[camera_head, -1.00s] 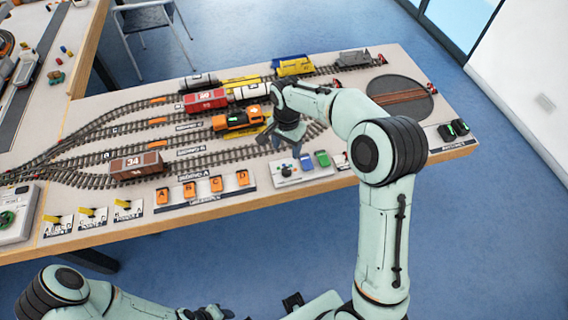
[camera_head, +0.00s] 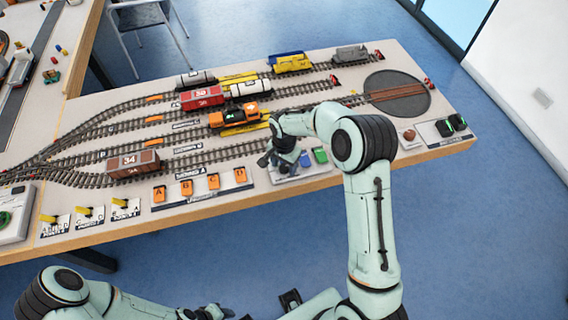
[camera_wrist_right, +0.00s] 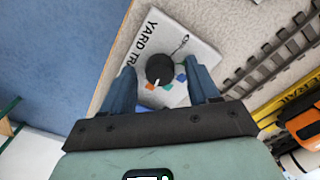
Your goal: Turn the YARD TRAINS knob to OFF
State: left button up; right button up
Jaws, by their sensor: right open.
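The YARD TRAINS panel (camera_head: 318,171) is a pale plate at the table's front edge; it also shows in the right wrist view (camera_wrist_right: 197,48). Its knob (camera_wrist_right: 159,68) is round and black, with a white pointer mark toward the bottom of that view, near small coloured patches. My right gripper (camera_wrist_right: 162,74) is open, one blue finger on each side of the knob; contact cannot be told. In the head view my right gripper (camera_head: 283,162) is over the panel and hides the knob. My left gripper (camera_head: 216,312) is low at the bottom edge, its jaws unclear.
Orange lettered siding buttons (camera_head: 212,182) lie to the left. An orange locomotive (camera_head: 239,118) and wagons stand on the tracks behind. A turntable (camera_head: 398,95) and dark switches (camera_head: 450,125) are at the right.

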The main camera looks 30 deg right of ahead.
jog(key=c, duration=1)
jog(key=shift+c, duration=0.2)
